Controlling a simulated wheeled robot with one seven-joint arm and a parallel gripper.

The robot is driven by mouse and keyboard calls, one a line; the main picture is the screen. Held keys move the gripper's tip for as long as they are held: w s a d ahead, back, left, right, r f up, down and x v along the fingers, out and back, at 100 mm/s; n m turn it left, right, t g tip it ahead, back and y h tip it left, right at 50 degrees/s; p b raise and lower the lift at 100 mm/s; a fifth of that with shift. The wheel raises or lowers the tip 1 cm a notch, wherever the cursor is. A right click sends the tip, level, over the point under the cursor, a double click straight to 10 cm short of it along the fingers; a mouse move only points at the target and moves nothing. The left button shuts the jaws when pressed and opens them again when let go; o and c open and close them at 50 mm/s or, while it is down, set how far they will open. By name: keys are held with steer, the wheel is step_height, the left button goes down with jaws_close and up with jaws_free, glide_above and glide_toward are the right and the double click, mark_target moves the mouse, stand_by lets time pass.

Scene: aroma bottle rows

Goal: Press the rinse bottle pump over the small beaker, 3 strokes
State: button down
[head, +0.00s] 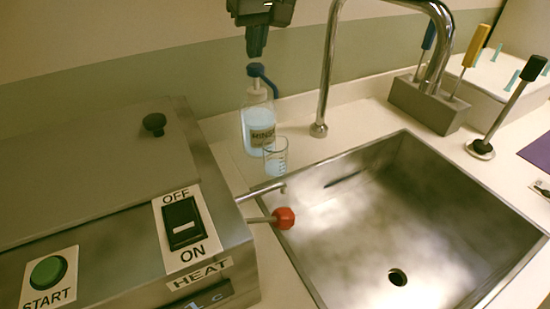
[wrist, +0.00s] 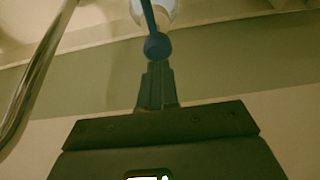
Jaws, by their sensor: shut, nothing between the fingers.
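The rinse bottle (head: 258,124) stands upright on the counter behind the sink's left corner, with pale blue liquid and a label. Its blue pump head (head: 256,70) has a spout curving down to the right. The small beaker (head: 275,158) stands in front of the bottle with some pale liquid in it. My gripper (head: 256,54) is shut and empty, pointing down just above the pump head. In the wrist view the shut fingers (wrist: 157,66) end at the blue pump head (wrist: 157,45). Whether they touch it I cannot tell.
A metal sink (head: 400,230) with a tall curved faucet (head: 328,70) lies to the right. A steel heater box (head: 110,200) with switches stands left, its red-knobbed lever (head: 284,218) reaching over the sink edge. A grey tool holder (head: 428,104) stands behind the sink.

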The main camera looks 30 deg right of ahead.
steer(key=shift+r, duration=0.1)
step_height(320, 180, up, 6)
steer(key=p, duration=0.2)
steer(key=shift+p, duration=0.3)
stand_by(0.4)
